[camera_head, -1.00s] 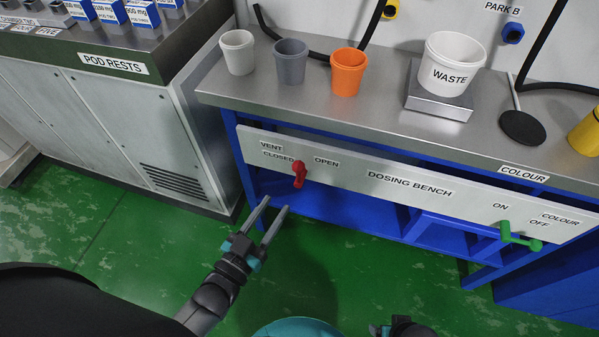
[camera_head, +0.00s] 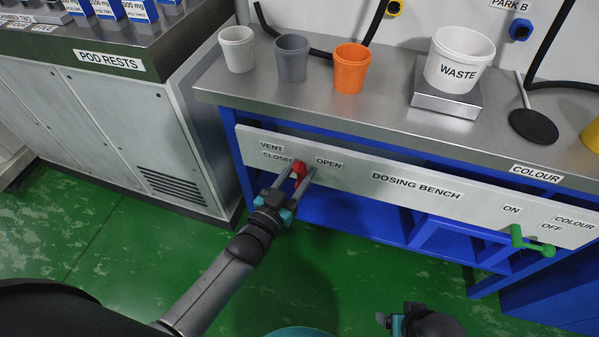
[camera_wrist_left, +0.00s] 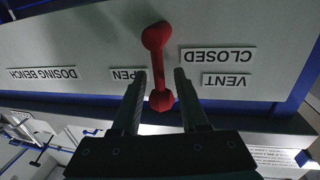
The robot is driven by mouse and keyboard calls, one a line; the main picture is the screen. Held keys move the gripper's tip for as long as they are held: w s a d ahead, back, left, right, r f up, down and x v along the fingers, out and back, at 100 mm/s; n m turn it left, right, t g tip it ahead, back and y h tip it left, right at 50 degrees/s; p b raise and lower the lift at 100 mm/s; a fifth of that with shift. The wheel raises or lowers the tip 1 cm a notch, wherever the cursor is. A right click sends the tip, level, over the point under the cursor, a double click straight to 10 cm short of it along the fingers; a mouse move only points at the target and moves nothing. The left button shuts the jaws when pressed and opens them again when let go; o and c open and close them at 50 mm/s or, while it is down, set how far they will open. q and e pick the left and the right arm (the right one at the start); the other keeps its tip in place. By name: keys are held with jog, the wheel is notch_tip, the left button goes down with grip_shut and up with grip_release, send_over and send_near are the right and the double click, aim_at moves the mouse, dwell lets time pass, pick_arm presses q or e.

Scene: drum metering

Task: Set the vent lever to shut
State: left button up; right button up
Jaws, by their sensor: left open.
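The red vent lever (camera_head: 299,168) is on the front panel of the dosing bench, between the labels CLOSED (camera_head: 277,156) and OPEN (camera_head: 328,163). My left gripper (camera_head: 298,173) is open, with one finger on each side of the lever. In the left wrist view, upside down, the lever (camera_wrist_left: 156,65) runs roughly straight up the picture with a round knob at each end. Its lower knob is between the open fingers, with gaps visible on both sides. My right gripper (camera_head: 389,321) is partly visible at the bottom edge; its jaws are unclear.
A green colour lever (camera_head: 530,243) is farther right on the same panel. Above, the bench top (camera_head: 390,108) carries grey, white and orange cups, a waste tub (camera_head: 459,62) on a scale and a black paddle. The pod rests cabinet (camera_head: 130,125) stands left. Green floor lies in front.

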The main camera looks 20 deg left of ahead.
pick_arm(q)
grip_shut()
jog(key=shift+r, duration=0.1)
